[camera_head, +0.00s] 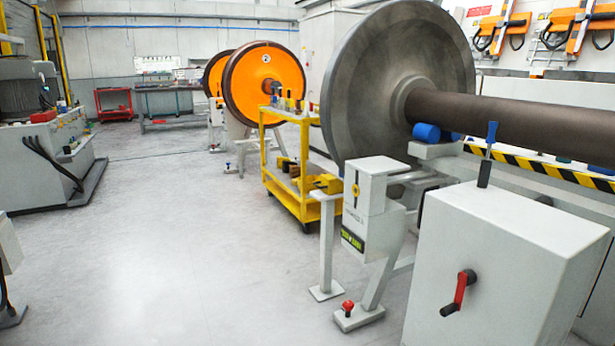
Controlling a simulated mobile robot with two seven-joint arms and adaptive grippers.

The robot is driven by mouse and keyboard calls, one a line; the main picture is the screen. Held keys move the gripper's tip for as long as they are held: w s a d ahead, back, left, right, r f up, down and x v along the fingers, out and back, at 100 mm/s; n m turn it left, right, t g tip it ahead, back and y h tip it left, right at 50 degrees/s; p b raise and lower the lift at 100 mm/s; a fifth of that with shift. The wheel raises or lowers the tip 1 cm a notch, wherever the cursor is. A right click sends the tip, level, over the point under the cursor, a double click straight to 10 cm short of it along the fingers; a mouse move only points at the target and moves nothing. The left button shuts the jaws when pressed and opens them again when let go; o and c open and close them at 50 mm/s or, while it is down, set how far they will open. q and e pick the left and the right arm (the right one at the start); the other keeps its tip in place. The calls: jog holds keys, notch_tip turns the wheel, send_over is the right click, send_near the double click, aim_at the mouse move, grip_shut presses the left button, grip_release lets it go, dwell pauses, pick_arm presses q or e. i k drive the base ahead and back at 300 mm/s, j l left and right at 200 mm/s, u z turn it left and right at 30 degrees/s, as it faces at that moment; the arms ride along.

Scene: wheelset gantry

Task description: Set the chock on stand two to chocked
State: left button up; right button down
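A large grey wheel (365,90) with a thick brown axle (530,120) rests on a stand at the right. A small grey box (372,205) on this stand has a dark and yellow indicator and a yellow-green label. Its lettering is too small to read surely, so I cannot tell whether this is stand two. A blue rounded part (427,132) sits under the axle beside the wheel. A white cabinet (500,240) in front carries an upright blue-handled lever (487,155) and a red crank (458,293). The chock's state cannot be told. Neither gripper shows.
A yellow trolley (290,180) with tools stands behind the grey box. Orange wheels (263,85) stand farther back. A red knob (347,307) sits on the stand's foot. A machine (45,150) is at the left. The floor (180,250) between is clear.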

aim_at(329, 184)
jog(key=i+j, duration=1.8)
jog(key=j+u, duration=0.05)
jog(key=j, duration=0.1)
